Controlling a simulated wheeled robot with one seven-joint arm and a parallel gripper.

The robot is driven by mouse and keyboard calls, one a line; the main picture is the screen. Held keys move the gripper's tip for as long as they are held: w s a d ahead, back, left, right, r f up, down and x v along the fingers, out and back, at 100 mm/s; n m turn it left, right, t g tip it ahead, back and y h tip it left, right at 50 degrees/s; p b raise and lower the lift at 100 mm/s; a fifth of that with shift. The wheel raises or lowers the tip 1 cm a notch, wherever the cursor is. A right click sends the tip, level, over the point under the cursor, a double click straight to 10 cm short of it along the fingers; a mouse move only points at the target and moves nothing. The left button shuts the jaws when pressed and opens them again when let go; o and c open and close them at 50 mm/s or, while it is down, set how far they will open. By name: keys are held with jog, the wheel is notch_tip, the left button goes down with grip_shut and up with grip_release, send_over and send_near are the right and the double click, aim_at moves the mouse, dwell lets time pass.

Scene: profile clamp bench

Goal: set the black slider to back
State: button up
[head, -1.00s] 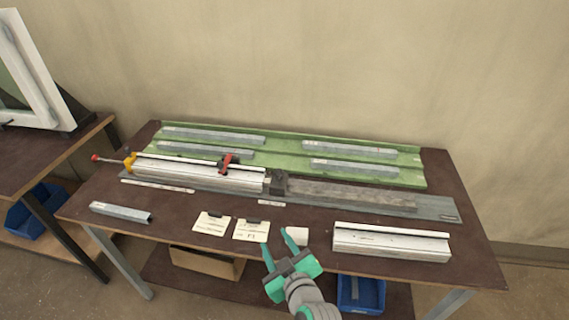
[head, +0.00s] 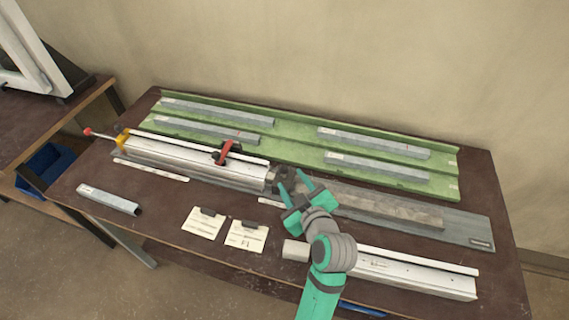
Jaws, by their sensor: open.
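The black slider (head: 287,176) appears to be the dark block on the grey rail (head: 465,236), at the right end of the white profile (head: 190,160). My gripper (head: 294,182) is open, with its teal fingers in front of the dark block and partly covering it. I cannot tell whether the fingers touch it. A red-handled clamp (head: 224,152) sits on the white profile to the left.
A green tray (head: 290,150) with several grey bars lies behind the rail. Two labelled cards (head: 246,236) and a short grey profile (head: 108,199) lie in front. Another white profile (head: 420,279) lies front right, partly behind my arm.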

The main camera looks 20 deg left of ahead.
aim_at(284, 171)
jog(key=x, duration=0.8)
jog(key=shift+w+a+f, duration=0.15)
jog(key=shift+a+f, duration=0.1)
jog(key=shift+a, duration=0.05)
